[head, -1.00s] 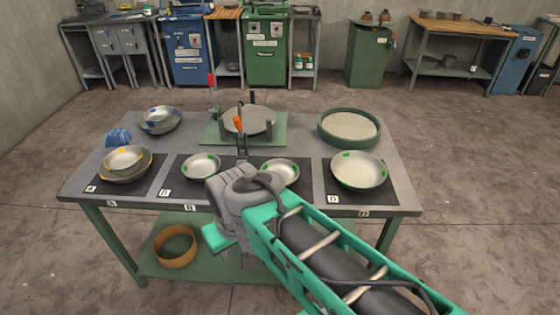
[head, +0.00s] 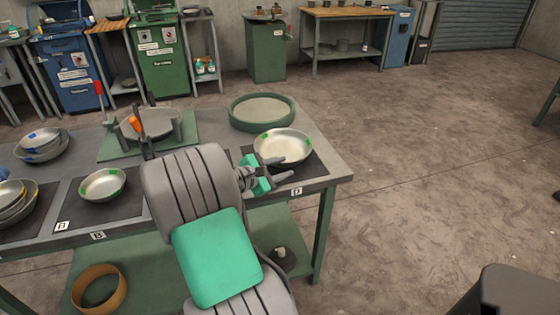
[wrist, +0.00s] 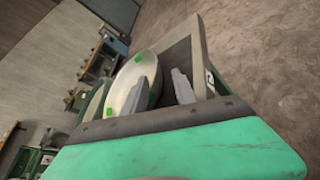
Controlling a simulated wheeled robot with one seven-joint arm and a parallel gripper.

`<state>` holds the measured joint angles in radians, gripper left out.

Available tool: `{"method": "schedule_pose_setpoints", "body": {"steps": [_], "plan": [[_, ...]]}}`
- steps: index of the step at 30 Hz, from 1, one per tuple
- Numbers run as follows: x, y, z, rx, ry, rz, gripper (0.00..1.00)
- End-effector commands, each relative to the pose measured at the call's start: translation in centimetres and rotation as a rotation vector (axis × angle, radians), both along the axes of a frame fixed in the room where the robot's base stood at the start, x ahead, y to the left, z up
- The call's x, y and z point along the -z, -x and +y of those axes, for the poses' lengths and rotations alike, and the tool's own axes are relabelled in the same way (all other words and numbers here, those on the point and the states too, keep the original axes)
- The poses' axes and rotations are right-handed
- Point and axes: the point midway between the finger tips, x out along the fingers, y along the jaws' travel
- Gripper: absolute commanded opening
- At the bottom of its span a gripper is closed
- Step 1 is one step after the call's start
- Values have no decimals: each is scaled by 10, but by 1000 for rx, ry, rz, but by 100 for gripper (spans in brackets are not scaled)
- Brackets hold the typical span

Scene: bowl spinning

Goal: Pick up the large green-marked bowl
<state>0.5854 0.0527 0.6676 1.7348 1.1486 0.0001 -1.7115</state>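The large green-marked bowl (head: 283,143) is a shallow silver bowl with green marks on its rim. It sits upright on the dark mat labelled D at the table's right end. My gripper (head: 285,170) is at the bowl's near side, fingers apart and nothing between them. In the wrist view my gripper (wrist: 160,75) has one finger overlapping the bowl (wrist: 122,90) and the other over the mat beyond its rim. I cannot tell whether a finger touches the bowl. A smaller green-marked bowl (head: 103,184) sits on the mat at left.
A round green-rimmed tray (head: 262,97) stands behind the large bowl. A fixture with a grey dish (head: 150,123) is at the table's back. Blue-marked bowls (head: 41,143) and yellow-marked bowls (head: 14,198) are at left. Open floor (head: 430,150) lies right of the table.

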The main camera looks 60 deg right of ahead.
Motion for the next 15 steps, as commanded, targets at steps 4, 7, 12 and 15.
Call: {"method": "schedule_pose_setpoints", "body": {"steps": [4,7,12,15], "plan": [[8,8,-20,6,-6,-3,32],[14,12,-37,7,-7,-3,32],[21,18,-58,4,-8,-5,32],[21,17,-59,1,-8,-6,32]]}}
